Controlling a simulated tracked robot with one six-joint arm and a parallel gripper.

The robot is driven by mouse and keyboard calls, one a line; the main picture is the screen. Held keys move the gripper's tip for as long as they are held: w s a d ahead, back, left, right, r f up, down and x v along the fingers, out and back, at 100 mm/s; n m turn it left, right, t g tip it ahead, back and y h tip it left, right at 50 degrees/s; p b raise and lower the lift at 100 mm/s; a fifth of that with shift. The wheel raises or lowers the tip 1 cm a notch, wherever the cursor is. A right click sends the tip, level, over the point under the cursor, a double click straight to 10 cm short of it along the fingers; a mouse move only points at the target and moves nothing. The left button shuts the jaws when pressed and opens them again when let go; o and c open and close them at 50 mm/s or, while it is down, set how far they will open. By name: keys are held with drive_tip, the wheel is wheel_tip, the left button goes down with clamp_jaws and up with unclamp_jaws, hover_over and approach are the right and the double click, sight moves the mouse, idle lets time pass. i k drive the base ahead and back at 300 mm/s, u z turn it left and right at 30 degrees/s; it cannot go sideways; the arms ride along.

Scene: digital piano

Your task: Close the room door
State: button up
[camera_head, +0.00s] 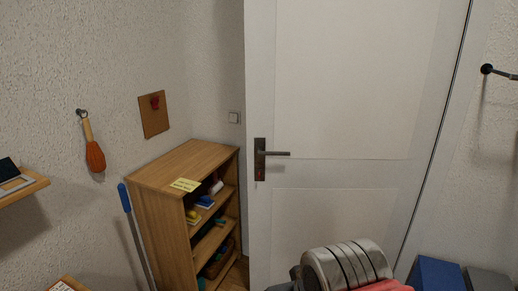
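The white panelled room door (340,90) fills the middle and right of the view. Its dark metal handle (272,153) is near the door's left edge, with the lever pointing right. The left edge stands free in front of the corner and the wooden shelf. A thin dark gap runs down the door's right side, next to the white frame (450,130). The door appears to stand open, but I cannot tell by how much. A rounded silver part with dark grooves and some red, apparently my arm, is at the bottom, in front of the door's lower part. My gripper's fingers do not show.
A wooden shelf unit (150,187) with small items stands left of the door. A blue-handled pole (125,198) leans beside it. A blue box (438,274) and a grey one (487,279) are at bottom right. A dark knob (487,69) sits on the right wall.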

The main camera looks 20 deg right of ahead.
sight(345, 100)
drive_tip(key=u, duration=0.25)
drive_tip(key=i, duration=1.15)
drive_tip(key=u, duration=0.2)
